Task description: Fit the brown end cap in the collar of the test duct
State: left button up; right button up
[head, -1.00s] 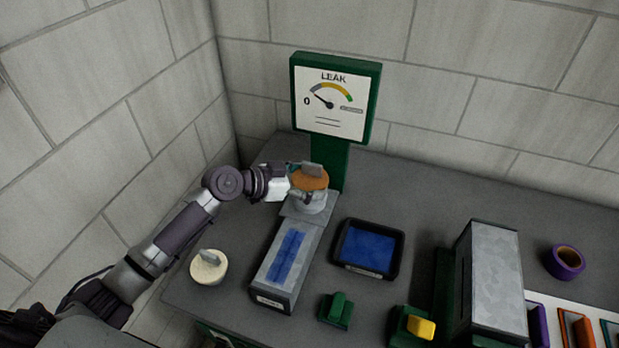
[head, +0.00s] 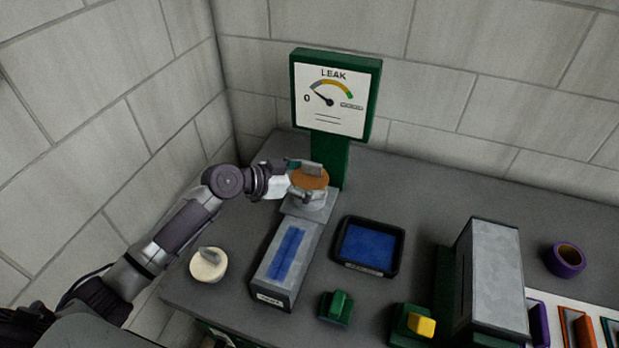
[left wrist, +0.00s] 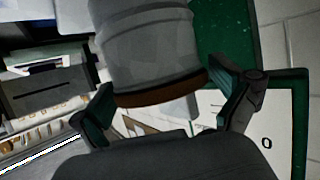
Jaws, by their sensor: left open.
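The brown end cap (head: 311,179), a disc with a grey grip fin on top, sits level at the top of the round collar of the test duct (head: 288,262). In the left wrist view the brown cap (left wrist: 165,92) shows as a band against the end of the grey collar (left wrist: 145,45). How deep it sits is hard to tell. My left gripper (head: 297,180) is at the cap from the left. Its fingers (left wrist: 168,108) are open, one on each side of the cap; contact is unclear. My right gripper is out of view.
A leak gauge (head: 332,97) stands behind the duct. A cream cap (head: 208,265) lies left of it, a blue-lined tray (head: 366,248) right. A green block (head: 337,308), a green block with a yellow top (head: 420,326) and a grey box (head: 492,280) stand farther right.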

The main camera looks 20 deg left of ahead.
pick_arm(q)
jog(key=b+v, duration=0.4)
jog(key=v, duration=0.8)
jog(key=shift+r, duration=0.1)
